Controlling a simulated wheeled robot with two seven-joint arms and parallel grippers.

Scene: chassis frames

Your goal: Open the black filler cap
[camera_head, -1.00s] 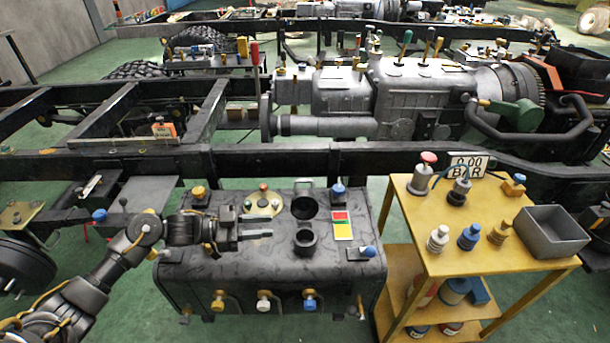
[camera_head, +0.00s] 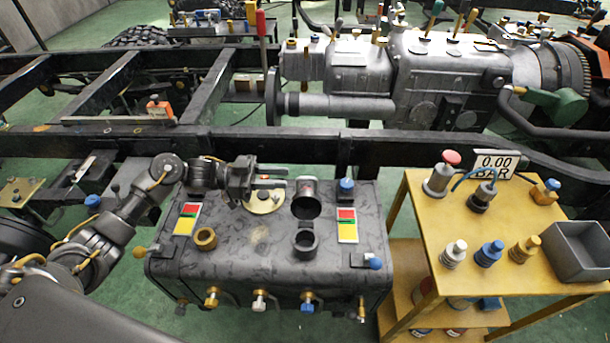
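The black tank (camera_head: 250,262) stands in front of the frame rail. On its top are two round black fittings. The rear one (camera_head: 306,199) looks like a tall neck with a dark opening or lid; whether that is a raised cap I cannot tell. The front one (camera_head: 304,243) is a short black ring. My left gripper (camera_head: 272,182) is above the tan round plate (camera_head: 265,202), just left of the rear fitting and apart from it. Its fingers point right and hide part of the plate; the gap between them is unclear. My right gripper is out of view.
A brass ring (camera_head: 205,238), a blue-topped fitting (camera_head: 346,187) and red-yellow labels (camera_head: 347,226) are on the tank. A yellow cart (camera_head: 420,215) with fittings and a grey bin (camera_head: 580,250) stands right. The black rail (camera_head: 400,150) runs behind.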

